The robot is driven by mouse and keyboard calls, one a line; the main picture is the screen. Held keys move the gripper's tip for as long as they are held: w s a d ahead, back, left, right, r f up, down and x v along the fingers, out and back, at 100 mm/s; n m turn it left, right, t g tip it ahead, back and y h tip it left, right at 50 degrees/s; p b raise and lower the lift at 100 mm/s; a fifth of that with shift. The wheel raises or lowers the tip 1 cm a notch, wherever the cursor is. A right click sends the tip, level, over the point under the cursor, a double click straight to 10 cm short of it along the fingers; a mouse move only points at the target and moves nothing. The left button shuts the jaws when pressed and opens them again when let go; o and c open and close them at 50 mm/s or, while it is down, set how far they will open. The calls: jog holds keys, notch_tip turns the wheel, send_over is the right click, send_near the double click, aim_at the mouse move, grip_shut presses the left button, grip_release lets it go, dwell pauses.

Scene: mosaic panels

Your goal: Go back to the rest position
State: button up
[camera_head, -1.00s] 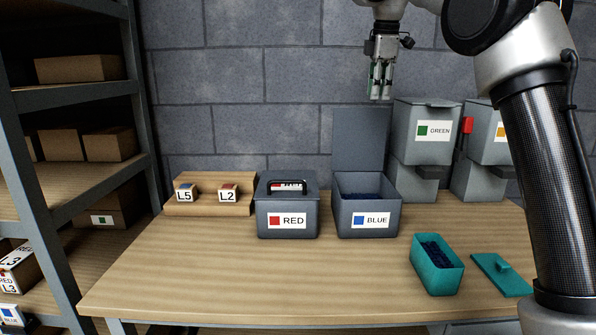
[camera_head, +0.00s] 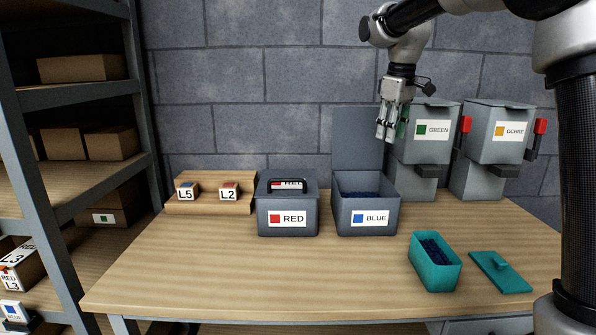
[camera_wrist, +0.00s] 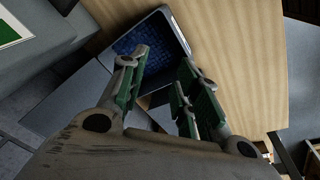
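My gripper (camera_head: 391,122) hangs in the air above and in front of the GREEN dispenser, fingers pointing down. In the wrist view my gripper (camera_wrist: 160,92) has its two green-padded fingers apart, with nothing between them. The BLUE bin (camera_head: 366,219) stands below it on the table with its lid raised and blue pieces inside. The bin's open top also shows in the wrist view (camera_wrist: 183,32) beyond the fingers.
The closed RED box (camera_head: 287,219) stands left of the BLUE bin. GREEN (camera_head: 424,150) and OCHRE (camera_head: 490,150) dispensers stand behind. A teal box (camera_head: 435,275) with blue pieces and its lid (camera_head: 500,272) lie front right. A shelf (camera_head: 70,97) stands left. The front-left tabletop is clear.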

jog(key=s+d+f+m, duration=0.2)
jog(key=s+d, duration=0.2)
jog(key=s, duration=0.7)
jog(key=s+d+f+m+t, duration=0.1)
jog(key=s+d+f+m, duration=0.2)
jog(key=s, duration=0.9)
jog(key=s+d+f+m+t, duration=0.1)
jog(key=s+d+f+m, duration=0.2)
jog(key=s, duration=0.8)
jog(key=shift+s+d+f, duration=0.25)
jog(key=shift+d, duration=0.85)
